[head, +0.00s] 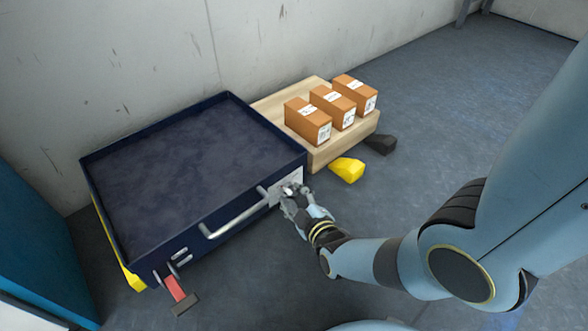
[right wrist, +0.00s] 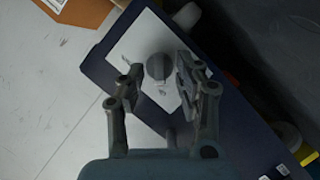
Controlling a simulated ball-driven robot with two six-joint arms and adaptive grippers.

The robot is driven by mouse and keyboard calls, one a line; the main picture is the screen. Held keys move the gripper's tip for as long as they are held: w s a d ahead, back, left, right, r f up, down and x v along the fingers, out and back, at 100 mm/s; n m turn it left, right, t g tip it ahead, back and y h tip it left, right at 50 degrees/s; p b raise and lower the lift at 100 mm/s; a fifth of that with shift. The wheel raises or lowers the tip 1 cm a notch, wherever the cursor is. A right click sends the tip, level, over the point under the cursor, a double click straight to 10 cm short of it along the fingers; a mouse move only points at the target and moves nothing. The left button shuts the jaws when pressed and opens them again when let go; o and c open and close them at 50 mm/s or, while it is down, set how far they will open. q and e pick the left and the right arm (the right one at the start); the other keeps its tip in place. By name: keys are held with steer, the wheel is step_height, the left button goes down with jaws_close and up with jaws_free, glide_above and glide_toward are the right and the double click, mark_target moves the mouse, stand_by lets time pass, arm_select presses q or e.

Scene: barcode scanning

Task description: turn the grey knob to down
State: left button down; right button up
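The grey knob (right wrist: 158,68) shows in the right wrist view as a small rounded piece on a white panel (right wrist: 125,45) on the dark blue cart. In the head view the panel (head: 284,186) is on the cart's front, near its right corner, and my gripper mostly hides the knob. My right gripper (right wrist: 159,72) is open, one finger on each side of the knob, with gaps visible between the fingers and it. In the head view the right gripper (head: 294,196) is at the panel. My left gripper is not in view.
The dark blue cart (head: 95,190) has a silver bar handle (head: 235,220) left of the panel and a red pedal (head: 175,289) low down. A wooden pallet (head: 327,158) with three orange-brown boxes (head: 307,121) stands behind right. Open floor (head: 460,110) lies to the right.

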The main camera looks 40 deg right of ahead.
steer(key=shift+w, duration=0.15)
steer(key=shift+c, duration=0.4)
jaws_close()
